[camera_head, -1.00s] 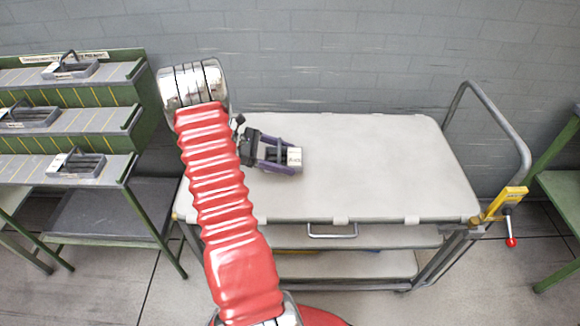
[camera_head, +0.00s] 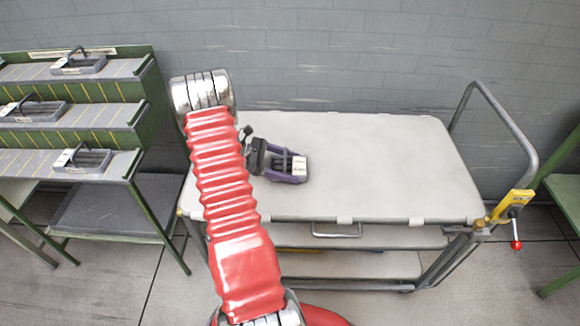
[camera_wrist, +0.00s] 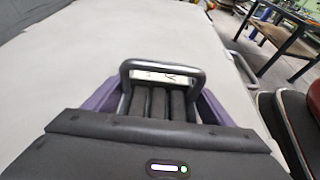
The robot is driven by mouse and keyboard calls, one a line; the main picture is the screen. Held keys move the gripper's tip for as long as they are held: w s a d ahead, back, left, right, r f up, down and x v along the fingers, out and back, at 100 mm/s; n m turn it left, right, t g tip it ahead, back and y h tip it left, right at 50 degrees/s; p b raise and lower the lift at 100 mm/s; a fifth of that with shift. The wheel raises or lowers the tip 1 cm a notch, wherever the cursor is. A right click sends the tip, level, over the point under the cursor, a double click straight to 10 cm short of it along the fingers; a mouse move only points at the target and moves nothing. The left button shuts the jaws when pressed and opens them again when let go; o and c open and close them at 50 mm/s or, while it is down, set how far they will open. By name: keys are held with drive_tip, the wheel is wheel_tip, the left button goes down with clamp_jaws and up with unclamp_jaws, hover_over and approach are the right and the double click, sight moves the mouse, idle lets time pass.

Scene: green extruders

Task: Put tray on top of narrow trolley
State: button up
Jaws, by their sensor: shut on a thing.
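My gripper (camera_head: 288,167) has purple fingers and is shut on a small grey tray (camera_head: 299,165) with a pale label. In the wrist view, the tray (camera_wrist: 160,103) sits between the two purple fingers, with its grey bar handle and dark ribs showing. The narrow trolley (camera_head: 385,165) has a broad pale top, lower shelves and a bent metal push handle at the right. The tray is over the left-middle part of this top. I cannot tell whether it touches the surface.
A green stepped rack (camera_head: 105,115) at the left holds several similar grey trays. A yellow bracket (camera_head: 512,206) with a red-knobbed lever is at the trolley's right corner. A green table (camera_head: 565,195) stands at the far right. The trolley top's middle and right are clear.

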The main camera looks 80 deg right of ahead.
drive_tip(key=o, duration=1.2)
drive_tip(key=shift+o, duration=0.2)
drive_tip(key=v, duration=1.1)
drive_tip(key=shift+w+r, duration=0.1)
drive_tip(key=shift+w, duration=0.4)
drive_tip(key=shift+r, duration=0.1)
